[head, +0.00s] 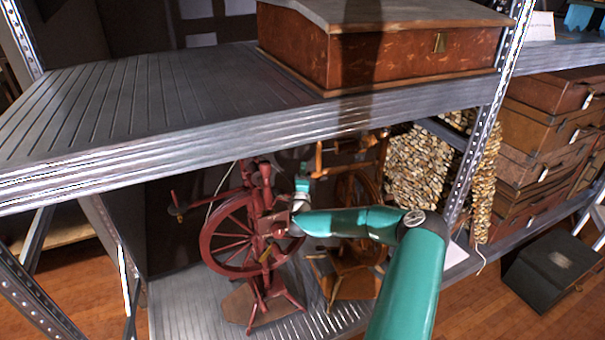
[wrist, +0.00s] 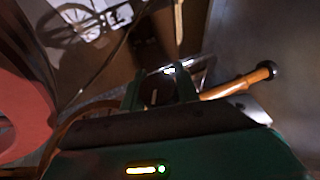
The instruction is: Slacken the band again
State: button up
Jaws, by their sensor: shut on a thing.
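A red spinning wheel (head: 225,235) stands upright on the lower shelf in the head view. A lighter wooden spinning wheel (head: 345,270) stands just behind and to its right. My green gripper (head: 302,180) is at the upper parts of the wheels, between the two. In the wrist view my gripper (wrist: 158,92) is shut on a small dark brown part (wrist: 154,92), which is too dark to name surely. An orange-brown wooden rod with a dark knob (wrist: 240,82) sticks out to the right of the fingers. I cannot make out the band.
The upper shelf (head: 150,100) lies close above the wheels and carries a red-brown chest (head: 400,60). A metal shelf post (head: 475,160) and strings of shells (head: 420,165) are to the right. A red rounded part (wrist: 20,110) is close at the wrist view's left.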

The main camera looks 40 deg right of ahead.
jog(key=shift+f+n+g+y, duration=0.25)
jog(key=shift+n+g+y, duration=0.55)
jog(key=shift+g+y, duration=0.75)
jog(key=shift+f+n+g+y, duration=0.2)
jog(key=shift+n+g+y, duration=0.6)
jog(key=shift+g+y, duration=0.7)
jog(key=shift+g, duration=0.45)
jog(key=o, duration=1)
jog(key=shift+f, duration=0.15)
jog(key=shift+s+f+t, duration=0.1)
jog(key=shift+s+t, duration=0.05)
jog(key=shift+t, duration=0.15)
